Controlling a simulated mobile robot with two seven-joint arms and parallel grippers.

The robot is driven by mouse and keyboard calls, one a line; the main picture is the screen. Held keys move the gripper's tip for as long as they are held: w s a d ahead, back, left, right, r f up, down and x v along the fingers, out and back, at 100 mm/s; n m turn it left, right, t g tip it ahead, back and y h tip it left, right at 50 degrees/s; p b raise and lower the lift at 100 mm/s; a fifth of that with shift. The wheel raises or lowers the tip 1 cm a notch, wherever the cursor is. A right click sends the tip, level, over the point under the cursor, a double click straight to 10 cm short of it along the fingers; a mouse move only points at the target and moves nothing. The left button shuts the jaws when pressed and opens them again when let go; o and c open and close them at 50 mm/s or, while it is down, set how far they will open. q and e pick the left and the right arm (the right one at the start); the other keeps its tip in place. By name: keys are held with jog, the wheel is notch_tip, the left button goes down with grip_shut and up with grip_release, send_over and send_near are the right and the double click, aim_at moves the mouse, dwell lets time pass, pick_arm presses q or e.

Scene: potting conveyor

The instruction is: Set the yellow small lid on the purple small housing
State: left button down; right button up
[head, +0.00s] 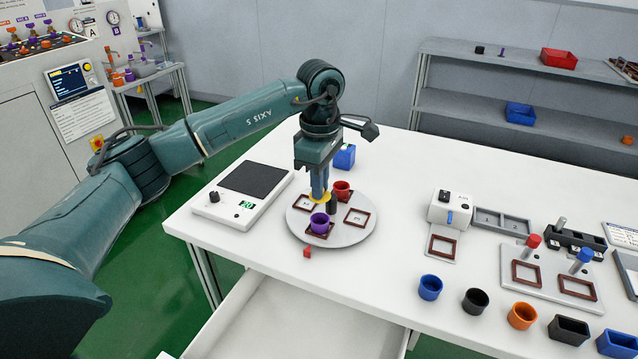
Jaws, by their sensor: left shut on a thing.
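My left gripper (320,191) points down over the round turntable (357,236) and is shut on the yellow small lid (319,198). The lid shows as a thin yellow disc under the fingertips, partly hidden by them. The purple small housing (320,223) stands upright in a brown square frame at the turntable's front, just in front of and below the lid. The lid looks apart from the housing, though the exact gap is hard to tell. My right gripper is out of view.
A red cup (342,190) and a dark post (331,205) stand close to the gripper on the turntable. A blue box (344,156) is behind, a scale (242,194) to the left. An open drawer (290,310) is below. Several cups and boxes line the right front edge.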

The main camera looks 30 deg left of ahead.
aim_at(320, 202)
pick_arm(q)
jog(key=shift+f+b, duration=0.6)
jog(key=shift+f, duration=0.35)
jog(key=shift+f+b, duration=0.8)
jog(key=shift+f, duration=0.75)
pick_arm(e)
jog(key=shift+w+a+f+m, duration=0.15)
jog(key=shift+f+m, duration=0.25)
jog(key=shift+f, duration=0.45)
pick_arm(q)
jog(key=shift+f+b, duration=0.35)
jog(key=shift+f, duration=0.05)
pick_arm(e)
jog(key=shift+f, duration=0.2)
pick_arm(q)
jog(key=c, duration=1.4)
grip_release()
jog(key=shift+o, duration=0.2)
jog(key=shift+r, duration=0.1)
